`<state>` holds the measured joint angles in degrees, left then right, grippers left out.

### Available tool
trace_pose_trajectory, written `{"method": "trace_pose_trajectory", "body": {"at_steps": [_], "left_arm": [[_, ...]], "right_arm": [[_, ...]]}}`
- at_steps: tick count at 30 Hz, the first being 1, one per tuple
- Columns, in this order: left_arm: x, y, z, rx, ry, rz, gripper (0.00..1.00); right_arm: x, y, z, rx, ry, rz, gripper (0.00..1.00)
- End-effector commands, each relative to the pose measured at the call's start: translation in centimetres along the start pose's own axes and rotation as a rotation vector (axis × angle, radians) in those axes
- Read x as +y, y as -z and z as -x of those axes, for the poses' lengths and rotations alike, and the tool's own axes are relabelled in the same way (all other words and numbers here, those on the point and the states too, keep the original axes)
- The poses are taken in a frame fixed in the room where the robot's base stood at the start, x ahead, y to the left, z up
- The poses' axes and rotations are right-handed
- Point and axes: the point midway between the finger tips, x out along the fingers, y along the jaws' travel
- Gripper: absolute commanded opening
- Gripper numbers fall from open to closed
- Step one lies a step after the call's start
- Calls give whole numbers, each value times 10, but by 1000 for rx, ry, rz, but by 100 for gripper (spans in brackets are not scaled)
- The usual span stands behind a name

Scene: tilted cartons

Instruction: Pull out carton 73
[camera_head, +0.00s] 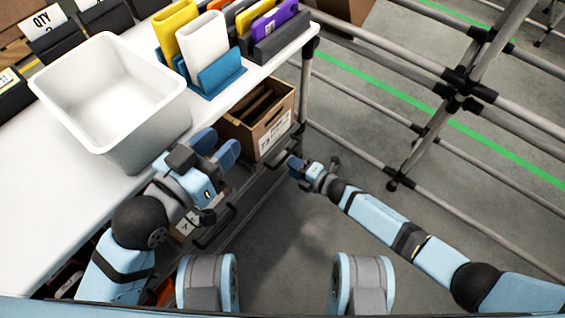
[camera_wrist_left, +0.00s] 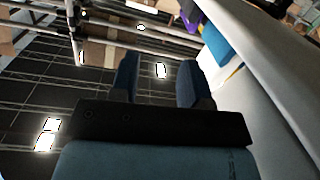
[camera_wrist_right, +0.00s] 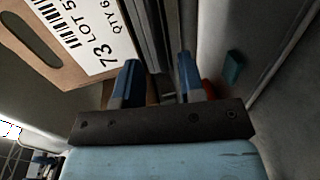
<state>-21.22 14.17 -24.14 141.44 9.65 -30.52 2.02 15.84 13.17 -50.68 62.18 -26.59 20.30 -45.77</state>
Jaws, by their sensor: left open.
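Carton 73 is a brown cardboard carton (camera_head: 256,122) with a white label on its front, on the lower level under the right end of the white table. In the right wrist view its front (camera_wrist_right: 75,62) fills the upper left, with "73" on the label and a hand hole beside it. My right gripper (camera_head: 312,166) is open and empty, in front of and apart from the carton; its fingers (camera_wrist_right: 156,78) show in the right wrist view. My left gripper (camera_head: 228,150) is open and empty by the table's front edge, just left of the carton.
A white bin (camera_head: 115,95) stands on the white table (camera_head: 40,190). Pipe racking (camera_head: 440,110) stands to the right; the floor between is clear.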

Motion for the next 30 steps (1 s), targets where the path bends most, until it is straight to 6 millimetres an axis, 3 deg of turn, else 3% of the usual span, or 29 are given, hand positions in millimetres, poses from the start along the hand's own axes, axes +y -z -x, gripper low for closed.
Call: {"method": "trace_pose_trajectory", "body": {"at_steps": [3,9,20,25,30], "left_arm": [[-6,-2,-3,33,1,-59,43],[-10,2,-5,64,5,-120,43],[-12,6,-6,78,5,-139,43],[-12,6,-6,78,5,-139,43],[-11,5,-6,76,5,-138,43]], "right_arm": [[-3,0,-24,0,-1,0,36],[-2,0,-46,-1,0,-1,36],[0,0,-51,-1,1,-1,36],[0,0,-50,-1,1,-1,2],[0,0,-50,-1,1,-1,0]]}}
